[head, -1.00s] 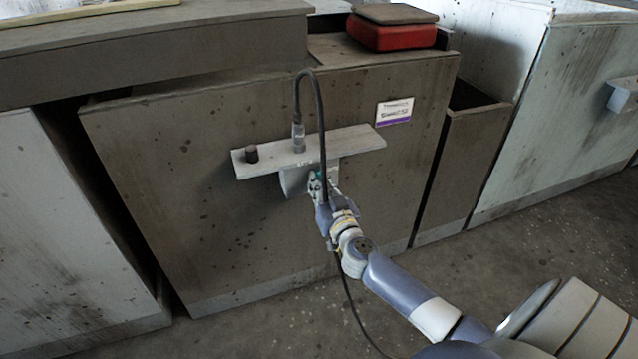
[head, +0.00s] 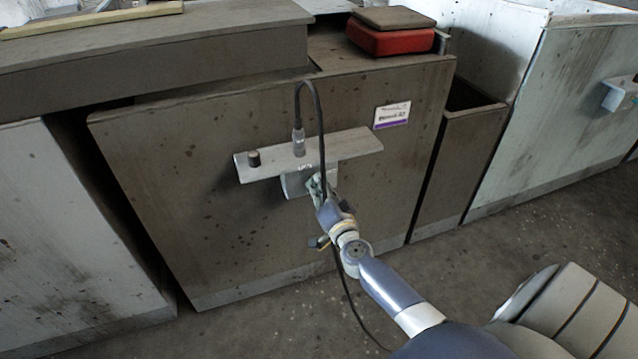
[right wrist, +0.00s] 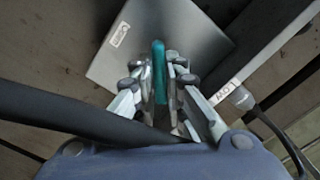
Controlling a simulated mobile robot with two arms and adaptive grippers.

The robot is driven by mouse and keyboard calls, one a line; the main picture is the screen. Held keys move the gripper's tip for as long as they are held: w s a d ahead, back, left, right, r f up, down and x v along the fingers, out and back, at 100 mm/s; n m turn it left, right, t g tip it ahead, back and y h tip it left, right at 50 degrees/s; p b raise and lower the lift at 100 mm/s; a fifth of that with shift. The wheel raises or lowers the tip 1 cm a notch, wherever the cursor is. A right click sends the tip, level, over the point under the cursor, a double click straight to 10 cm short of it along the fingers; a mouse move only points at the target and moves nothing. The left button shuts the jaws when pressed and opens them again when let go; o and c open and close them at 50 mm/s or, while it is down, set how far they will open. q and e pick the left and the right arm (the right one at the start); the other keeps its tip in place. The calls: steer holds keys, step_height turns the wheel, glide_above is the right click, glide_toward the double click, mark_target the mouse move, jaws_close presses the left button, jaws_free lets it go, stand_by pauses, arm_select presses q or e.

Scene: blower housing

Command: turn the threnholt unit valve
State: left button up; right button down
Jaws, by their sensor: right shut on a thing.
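A grey box-shaped unit (head: 296,182) sits under a pale shelf on the front of a brown cabinet. In the right wrist view the unit's grey face (right wrist: 185,35) carries a teal valve handle (right wrist: 159,70), a narrow upright bar in that picture. My right gripper (head: 318,184) reaches the unit's right side; in the right wrist view its fingers (right wrist: 160,85) are closed on both sides of the teal handle. My left gripper is not in view.
The pale shelf (head: 358,145) juts out above the unit, with a black knob (head: 254,159) and a cable connector (head: 298,143). A black cable (head: 319,110) loops close past my gripper. A white and purple label (head: 392,115) is at the right. Floor is clear in front.

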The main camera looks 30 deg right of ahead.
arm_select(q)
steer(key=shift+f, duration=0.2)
arm_select(e)
steer(key=m, duration=0.8)
steer(key=shift+f, duration=0.15)
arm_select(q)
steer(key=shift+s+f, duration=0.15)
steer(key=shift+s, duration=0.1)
arm_select(e)
steer(key=shift+m, duration=0.3)
steer(key=c, duration=1.7)
jaws_free()
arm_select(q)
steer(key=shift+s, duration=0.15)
arm_select(e)
steer(key=shift+o, duration=0.2)
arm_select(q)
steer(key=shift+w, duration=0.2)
arm_select(e)
steer(key=v, duration=1.2)
